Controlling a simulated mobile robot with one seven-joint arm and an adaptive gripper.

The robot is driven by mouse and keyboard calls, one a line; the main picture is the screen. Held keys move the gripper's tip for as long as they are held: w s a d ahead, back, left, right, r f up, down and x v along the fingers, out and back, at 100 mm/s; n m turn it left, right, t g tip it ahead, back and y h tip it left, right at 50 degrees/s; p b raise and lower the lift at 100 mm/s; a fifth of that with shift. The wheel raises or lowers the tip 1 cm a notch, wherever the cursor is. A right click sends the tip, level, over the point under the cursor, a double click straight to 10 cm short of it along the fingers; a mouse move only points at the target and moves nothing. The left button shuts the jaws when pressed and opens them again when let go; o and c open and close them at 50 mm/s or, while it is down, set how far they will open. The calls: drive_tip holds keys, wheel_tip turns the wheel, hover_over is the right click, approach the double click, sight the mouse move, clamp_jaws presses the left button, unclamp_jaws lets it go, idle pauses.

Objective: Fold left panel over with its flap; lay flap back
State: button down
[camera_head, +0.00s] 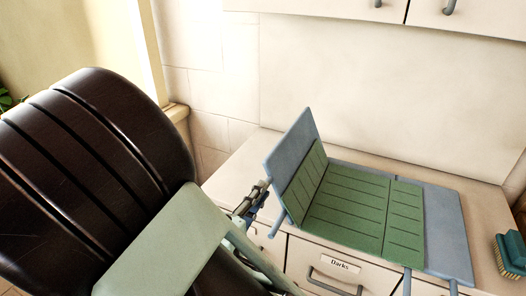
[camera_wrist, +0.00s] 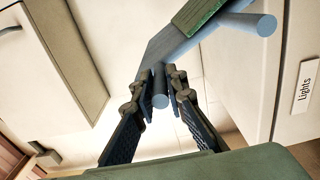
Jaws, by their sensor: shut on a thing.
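A blue-grey folding board lies on the counter with a green lined sheet on it. The board's left flap (camera_head: 293,140) is raised and tilted steeply upward, with the sheet's left panel (camera_head: 303,183) lying against its inner face. The sheet's middle panel (camera_head: 346,203) and right panel (camera_head: 405,218) lie flat. My gripper (camera_head: 262,203) is at the left flap's near lower corner. In the wrist view my gripper (camera_wrist: 160,92) is shut on the flap's blue-grey rod handle (camera_wrist: 159,88). The flap (camera_wrist: 170,45) and a green edge (camera_wrist: 197,15) show above it.
The board's right flap (camera_head: 448,225) lies flat, with rod handles (camera_head: 407,281) at the front edge. A brush (camera_head: 510,252) stands at the right. Drawers (camera_head: 338,275) are below the counter (camera_head: 245,160), and cabinets (camera_head: 380,18) hang above. Free counter shows behind the board.

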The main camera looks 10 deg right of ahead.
drive_tip(key=shift+s+d+r+p, duration=0.3)
drive_tip(key=shift+d+r+p, duration=0.15)
drive_tip(key=shift+p, duration=0.75)
drive_tip(key=shift+r, duration=0.1)
drive_tip(key=s+d+p, duration=0.4)
drive_tip(key=d+p, duration=0.1)
drive_tip(key=p, duration=0.8)
drive_tip(key=shift+s+d+r, duration=0.3)
drive_tip(key=shift+d+r, duration=0.05)
drive_tip(key=shift+d, duration=0.05)
